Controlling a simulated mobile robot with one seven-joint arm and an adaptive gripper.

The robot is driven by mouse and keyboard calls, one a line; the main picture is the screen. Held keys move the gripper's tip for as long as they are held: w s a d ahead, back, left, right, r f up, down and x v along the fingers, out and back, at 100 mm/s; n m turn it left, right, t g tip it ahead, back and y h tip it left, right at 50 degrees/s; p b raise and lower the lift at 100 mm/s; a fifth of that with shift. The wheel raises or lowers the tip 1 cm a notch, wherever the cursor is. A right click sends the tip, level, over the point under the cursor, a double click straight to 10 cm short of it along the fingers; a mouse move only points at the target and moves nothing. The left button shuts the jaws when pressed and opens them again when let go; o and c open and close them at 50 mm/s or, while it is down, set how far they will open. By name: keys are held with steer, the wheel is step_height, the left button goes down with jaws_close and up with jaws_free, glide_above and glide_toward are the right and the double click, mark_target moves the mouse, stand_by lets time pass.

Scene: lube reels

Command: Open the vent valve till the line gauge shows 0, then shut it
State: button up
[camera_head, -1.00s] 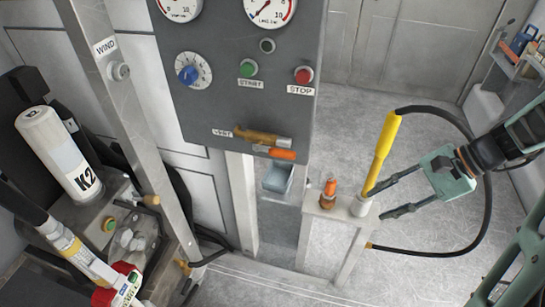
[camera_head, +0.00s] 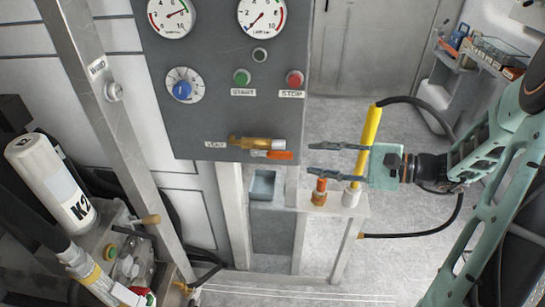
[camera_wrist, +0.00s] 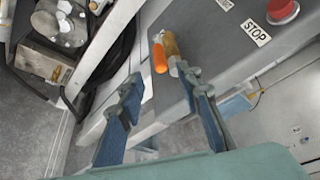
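The vent valve (camera_head: 255,143) is a brass body at the panel's lower edge beside a small label (camera_head: 215,144). Its orange handle (camera_head: 278,155) lies along the body; it also shows in the wrist view (camera_wrist: 159,58). Two round gauges sit above: on the left gauge (camera_head: 172,14) the needle points up and right; on the right gauge (camera_head: 262,14) it points down and left, near the low end. Their labels are too small to read. My gripper (camera_head: 311,160) is open and empty, just right of the handle and apart from it. It also shows in the wrist view (camera_wrist: 158,82).
The grey panel (camera_head: 200,120) carries a blue knob (camera_head: 182,90), a green start button (camera_head: 242,77) and a red stop button (camera_head: 294,79).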

mark_target(291, 156)
steer(key=b+x, duration=0.1)
steer(key=x, duration=0.9)
steer(key=shift+w+a+f, duration=0.1)
steer(key=shift+a+f, duration=0.05)
steer(key=shift+a, duration=0.05)
jaws_close()
